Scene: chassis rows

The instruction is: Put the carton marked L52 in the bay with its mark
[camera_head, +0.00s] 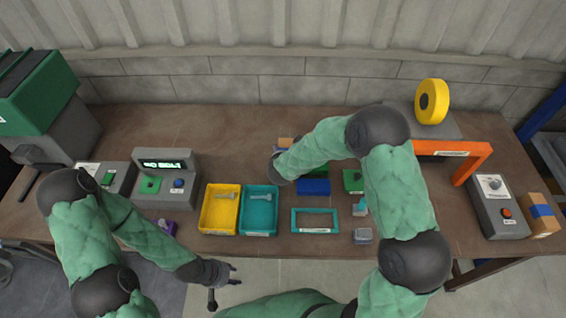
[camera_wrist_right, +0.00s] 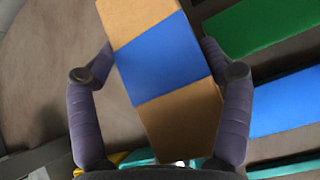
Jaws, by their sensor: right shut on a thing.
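A tan carton with a blue band (camera_wrist_right: 160,65) fills the middle of the right wrist view, between the two fingers of my right gripper (camera_wrist_right: 160,75), which is shut on it. In the head view a bit of tan carton (camera_head: 286,142) shows at the back of the table, beside the end of my right arm; the forearm hides most of this gripper. No mark is readable on the carton. A teal frame (camera_head: 315,231) with a white label lies at the table's front; its text is too small to read. My left gripper (camera_head: 237,275) is open and empty, off the front edge.
A blue box (camera_head: 314,187) and a green box (camera_head: 352,181) stand near my right forearm. Yellow (camera_head: 220,232) and teal (camera_head: 258,234) trays hold parts. Control boxes (camera_head: 164,204) stand left; an orange arch (camera_head: 455,149) and another blue-banded carton (camera_head: 541,226) stand right.

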